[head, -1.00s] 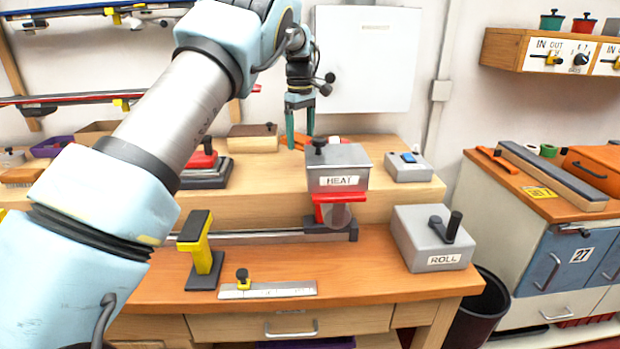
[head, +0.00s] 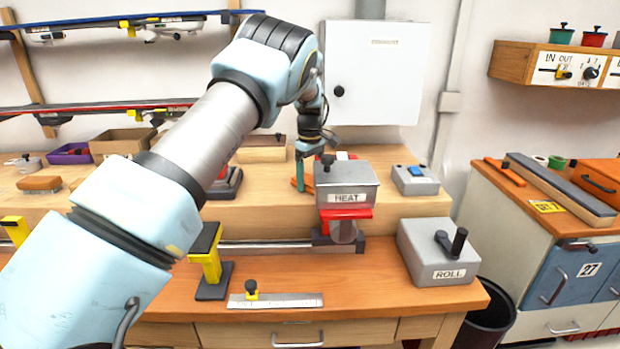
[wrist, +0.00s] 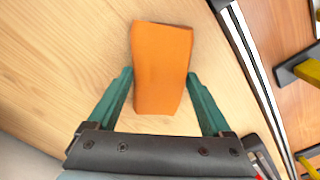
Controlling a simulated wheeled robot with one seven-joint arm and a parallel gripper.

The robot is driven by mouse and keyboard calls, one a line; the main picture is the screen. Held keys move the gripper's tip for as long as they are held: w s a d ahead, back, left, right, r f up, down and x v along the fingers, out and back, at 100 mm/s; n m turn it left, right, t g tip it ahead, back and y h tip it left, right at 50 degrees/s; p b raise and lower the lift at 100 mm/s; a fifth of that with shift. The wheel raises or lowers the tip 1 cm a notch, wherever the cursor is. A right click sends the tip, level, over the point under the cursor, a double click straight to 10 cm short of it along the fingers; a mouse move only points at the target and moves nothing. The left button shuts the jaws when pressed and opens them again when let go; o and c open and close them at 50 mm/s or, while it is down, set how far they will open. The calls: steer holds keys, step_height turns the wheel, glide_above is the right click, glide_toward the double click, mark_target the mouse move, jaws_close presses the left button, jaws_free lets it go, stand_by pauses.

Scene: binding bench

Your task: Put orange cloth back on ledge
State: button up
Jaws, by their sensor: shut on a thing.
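The orange cloth (wrist: 162,70) is a folded oblong pad. In the wrist view it lies between the green fingers of my gripper (wrist: 161,85), which are shut on its two long sides. Pale wood of the ledge (wrist: 70,50) shows beneath and around it. In the head view my gripper (head: 305,176) points down over the ledge (head: 270,210), just left of the HEAT box. A small part of the cloth (head: 301,185) shows at the fingertips; the rest is hidden. I cannot tell whether the cloth touches the ledge.
The grey HEAT box (head: 346,183) stands close right of my gripper. A red-and-black press (head: 226,184) and a wooden block (head: 262,152) stand to the left and behind. A grey box with a blue button (head: 415,180) is farther right. A metal rail (head: 265,247) runs along the ledge's front.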

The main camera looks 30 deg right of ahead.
mark_target(310, 180)
steer(key=o, duration=1.1)
steer(key=shift+f, duration=0.1)
step_height(310, 180, up, 12)
steer(key=b, duration=0.3)
steer(key=w+a+m, duration=0.1)
steer(key=a, duration=2.4)
steer(key=s+a+f+m, duration=0.1)
steer(key=s+a+f, duration=0.1)
steer(key=s+a, duration=0.4)
steer(key=s+a+f+m+t, duration=0.1)
steer(key=s+a+f, duration=0.1)
steer(key=s+a, duration=0.5)
steer(key=s+a+f+m, duration=0.2)
steer(key=s+a, duration=0.4)
steer(key=s, duration=0.2)
steer(key=shift+a+f+t, duration=0.1)
steer(key=shift+a+t, duration=0.2)
steer(key=shift+a, duration=0.05)
